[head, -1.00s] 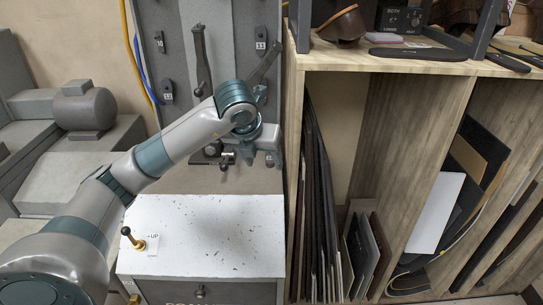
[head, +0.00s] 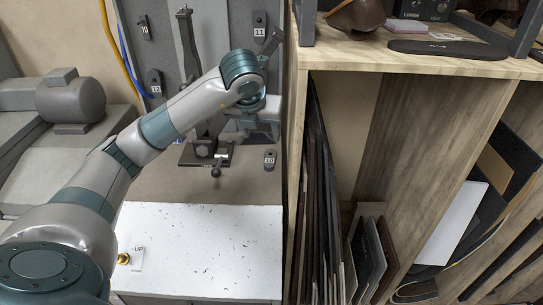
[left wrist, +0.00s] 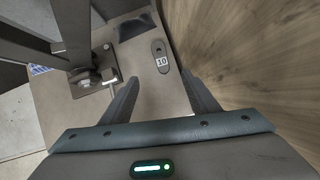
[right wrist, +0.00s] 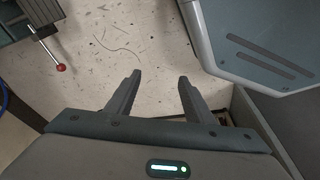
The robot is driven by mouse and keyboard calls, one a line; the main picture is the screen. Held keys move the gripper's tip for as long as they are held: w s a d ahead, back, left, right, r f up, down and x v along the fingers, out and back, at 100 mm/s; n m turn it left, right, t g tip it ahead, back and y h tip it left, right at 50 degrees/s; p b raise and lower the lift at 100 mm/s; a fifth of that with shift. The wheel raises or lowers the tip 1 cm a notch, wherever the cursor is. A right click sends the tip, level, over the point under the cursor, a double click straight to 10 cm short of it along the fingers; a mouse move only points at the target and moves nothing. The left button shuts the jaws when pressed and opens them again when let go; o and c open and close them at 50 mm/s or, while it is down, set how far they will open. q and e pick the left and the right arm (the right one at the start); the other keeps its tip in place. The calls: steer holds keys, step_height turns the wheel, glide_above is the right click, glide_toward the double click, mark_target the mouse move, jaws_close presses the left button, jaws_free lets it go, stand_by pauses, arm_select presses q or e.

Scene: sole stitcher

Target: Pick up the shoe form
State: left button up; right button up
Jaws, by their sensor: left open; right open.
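A brown, rounded, shoe-like piece (head: 355,16) sits on the wooden shelf top at the upper edge of the head view. Its top is cut off, and I cannot tell whether it is the shoe form. My left gripper (left wrist: 160,92) is open and empty, over the grey machine base beside the tag marked 10. In the head view it is left of the shelf, apart from the brown piece and mostly hidden by its own wrist. My right gripper (right wrist: 157,82) is open and empty above the speckled floor; it is outside the head view.
The wooden rack (head: 420,66) holds dark upright sheets below. A flat dark sole (head: 447,49) and a dark box (head: 424,9) lie on its top. A grey machine post (head: 188,45) stands left of the rack. A red-knobbed lever (right wrist: 61,67) shows in the right wrist view.

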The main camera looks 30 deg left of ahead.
arm_select(q)
steer(key=shift+s, duration=0.15)
arm_select(e)
steer(key=shift+s, duration=0.1)
arm_select(q)
steer(key=p, duration=0.1)
glide_above(267, 165)
steer(key=f, duration=0.9)
steer(key=shift+s+d+f, duration=0.1)
steer(key=shift+s+f, duration=0.2)
steer(key=shift+f, duration=0.1)
steer(key=shift+w+f, duration=0.25)
steer(key=shift+f, duration=0.15)
arm_select(e)
steer(key=f, duration=0.3)
steer(key=shift+s+d, duration=0.25)
steer(key=shift+s, duration=0.15)
